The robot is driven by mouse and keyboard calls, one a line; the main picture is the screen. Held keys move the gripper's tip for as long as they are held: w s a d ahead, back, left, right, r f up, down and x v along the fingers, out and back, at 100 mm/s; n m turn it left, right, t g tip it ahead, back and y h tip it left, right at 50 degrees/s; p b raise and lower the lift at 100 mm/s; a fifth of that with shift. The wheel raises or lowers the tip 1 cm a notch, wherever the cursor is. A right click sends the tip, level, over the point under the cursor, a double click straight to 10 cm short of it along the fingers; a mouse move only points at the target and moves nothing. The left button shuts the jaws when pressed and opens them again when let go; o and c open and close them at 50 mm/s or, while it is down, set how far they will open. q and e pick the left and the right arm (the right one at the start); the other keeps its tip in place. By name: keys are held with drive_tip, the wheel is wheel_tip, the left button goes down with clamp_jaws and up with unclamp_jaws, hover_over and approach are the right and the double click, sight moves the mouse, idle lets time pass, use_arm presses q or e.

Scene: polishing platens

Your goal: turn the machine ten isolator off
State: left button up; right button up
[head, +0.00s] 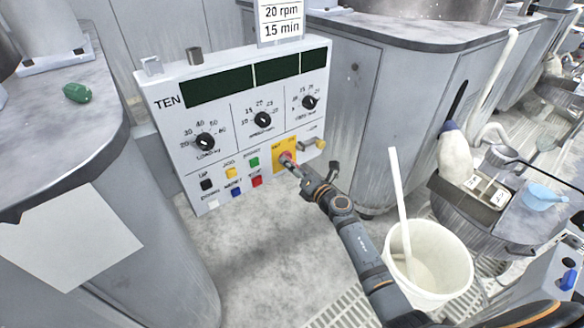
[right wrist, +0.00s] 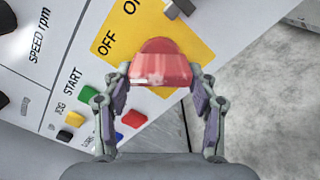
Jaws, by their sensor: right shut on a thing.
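The machine ten control panel (head: 215,135) stands upright in the head view, marked TEN. Its isolator is a red knob (right wrist: 160,62) on a yellow plate (right wrist: 112,30) with OFF and ON lettering; the plate also shows in the head view (head: 278,146). My right gripper (head: 291,161) reaches the knob from the lower right. In the right wrist view its two fingers (right wrist: 160,85) are on either side of the red knob's lower part, shut on it. The knob's exact pointing is hard to tell. My left gripper is not in view.
A white bucket (head: 455,262) with a pale stick stands right of my right arm. A stone-topped bench (head: 75,135) is at left. Grey floor lies below the panel.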

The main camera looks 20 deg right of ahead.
drive_tip(key=shift+f+n, duration=0.15)
drive_tip(key=shift+n, duration=0.55)
drive_tip(key=o, duration=1.1)
drive_tip(key=shift+o, duration=0.2)
drive_tip(key=shift+s, duration=0.1)
drive_tip(key=v, duration=1.2)
